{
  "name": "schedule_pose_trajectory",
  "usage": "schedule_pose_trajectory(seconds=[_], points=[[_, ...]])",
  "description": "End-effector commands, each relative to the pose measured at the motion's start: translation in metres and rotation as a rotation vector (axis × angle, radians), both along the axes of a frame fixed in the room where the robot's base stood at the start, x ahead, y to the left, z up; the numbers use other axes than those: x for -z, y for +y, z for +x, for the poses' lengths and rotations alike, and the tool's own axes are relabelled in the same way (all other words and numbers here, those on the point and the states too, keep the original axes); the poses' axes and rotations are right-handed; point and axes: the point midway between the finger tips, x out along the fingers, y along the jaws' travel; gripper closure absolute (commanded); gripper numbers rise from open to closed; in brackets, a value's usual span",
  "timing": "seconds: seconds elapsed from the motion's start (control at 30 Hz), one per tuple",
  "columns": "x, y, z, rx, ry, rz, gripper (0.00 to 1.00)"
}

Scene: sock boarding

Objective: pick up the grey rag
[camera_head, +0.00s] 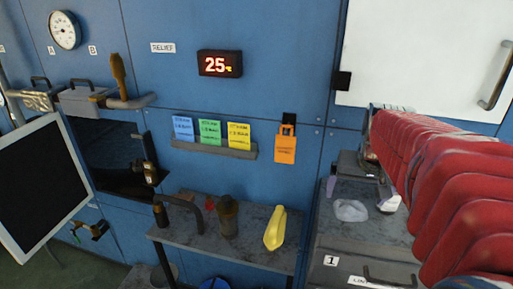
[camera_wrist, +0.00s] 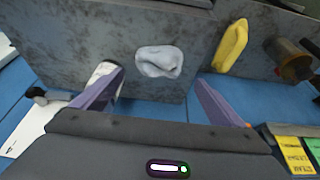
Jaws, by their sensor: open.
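The grey rag (camera_head: 350,210) is a small pale, crumpled piece lying on the dark worktop (camera_head: 335,235) at the right in the head view. In the wrist view the rag (camera_wrist: 159,61) lies flat-looking ahead of the fingertips, near the middle of the gap between them. My gripper (camera_wrist: 160,80) is open and empty, its two purple fingers spread to either side of the rag. The rag looks clear of both fingers; how high they are above it I cannot tell. In the head view my red-sleeved arm hides most of the gripper.
A white object (camera_head: 389,203) lies right of the rag; it also shows by the left finger in the wrist view (camera_wrist: 103,70). A yellow object (camera_head: 275,228) and a brown cylinder (camera_head: 228,217) stand on the shelf to the left. The blue wall panel (camera_head: 290,60) rises behind.

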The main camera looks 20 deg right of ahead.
Motion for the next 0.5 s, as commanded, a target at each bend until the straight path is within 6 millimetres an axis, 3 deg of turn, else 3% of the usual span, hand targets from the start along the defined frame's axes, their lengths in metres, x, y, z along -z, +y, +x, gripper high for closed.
schedule_pose_trajectory(seconds=[0.27,0.5], points=[[0.003,0.000,0.000,0.000,0.001,0.001,0.08],[0.031,-0.004,0.006,0.000,0.003,0.002,0.08]])
